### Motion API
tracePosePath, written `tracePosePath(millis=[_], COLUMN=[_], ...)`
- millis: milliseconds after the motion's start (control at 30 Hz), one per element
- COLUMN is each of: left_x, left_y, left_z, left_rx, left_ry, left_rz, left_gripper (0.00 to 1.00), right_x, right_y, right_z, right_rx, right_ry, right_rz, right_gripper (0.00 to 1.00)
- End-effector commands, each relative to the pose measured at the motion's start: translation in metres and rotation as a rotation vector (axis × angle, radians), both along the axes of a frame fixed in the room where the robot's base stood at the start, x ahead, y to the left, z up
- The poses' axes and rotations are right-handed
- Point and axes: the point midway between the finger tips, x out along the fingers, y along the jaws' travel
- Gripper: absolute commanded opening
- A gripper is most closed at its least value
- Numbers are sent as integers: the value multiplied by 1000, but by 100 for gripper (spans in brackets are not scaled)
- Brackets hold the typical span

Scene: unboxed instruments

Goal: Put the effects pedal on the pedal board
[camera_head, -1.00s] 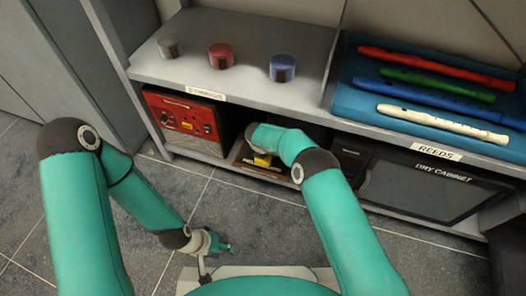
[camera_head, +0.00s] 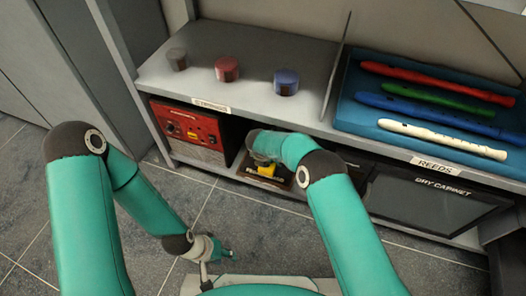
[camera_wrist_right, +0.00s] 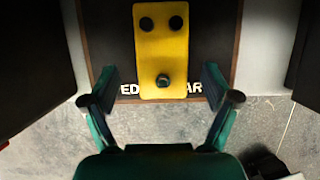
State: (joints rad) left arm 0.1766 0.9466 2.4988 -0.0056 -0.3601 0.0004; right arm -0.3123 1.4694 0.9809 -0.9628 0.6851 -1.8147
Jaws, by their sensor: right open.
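The yellow effects pedal (camera_head: 267,170) is on the dark pedal board (camera_head: 250,172) on the lower shelf. In the right wrist view the pedal (camera_wrist_right: 160,50), with two dark knobs and a round switch, lies over the middle of the board (camera_wrist_right: 112,45) and covers part of its white lettering. My right gripper (camera_wrist_right: 160,80) is open, with its fingers apart on either side of the pedal's near end and not touching it. In the head view my right arm hides part of the board. My left gripper (camera_head: 225,252) hangs empty, low above the floor; its jaw opening is unclear.
A red instrument box (camera_head: 188,132) stands left of the board and a dry cabinet (camera_head: 430,203) to the right. Above are three round tins (camera_head: 227,69) and a blue tray (camera_head: 350,110) with several recorders. The shelf edge (camera_head: 300,124) overhangs the bay.

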Motion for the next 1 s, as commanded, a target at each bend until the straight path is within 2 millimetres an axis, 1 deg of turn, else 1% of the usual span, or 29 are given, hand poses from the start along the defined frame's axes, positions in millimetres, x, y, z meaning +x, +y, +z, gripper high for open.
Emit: tracePosePath(millis=[33,200,333,500,667,767,867,967,1000], left_x=[0,0,0,0,0,0,0,0,0], left_y=[0,0,0,0,0,0,0,0,0], left_z=[11,25,32,35,35,34,34,34,34], left_rx=[0,0,0,0,0,0,0,0,0], left_ry=[0,0,0,0,0,0,0,0,0], left_rz=[0,0,0,0,0,0,0,0,0], left_gripper=[40,40,40,40,40,40,40,40,40], right_x=[-3,-16,-24,-29,-31,-40,-64,-109,-130], right_y=[2,6,9,10,9,4,-7,-24,-31], right_z=[18,48,64,74,73,65,48,27,20], right_rx=[-1,-2,-1,-1,6,49,155,325,398], right_ry=[-2,-2,-1,-1,5,29,94,203,254], right_rz=[4,3,3,2,-8,-65,-221,-530,-697], right_gripper=[87,87,87,87,87,87,87,87,87])
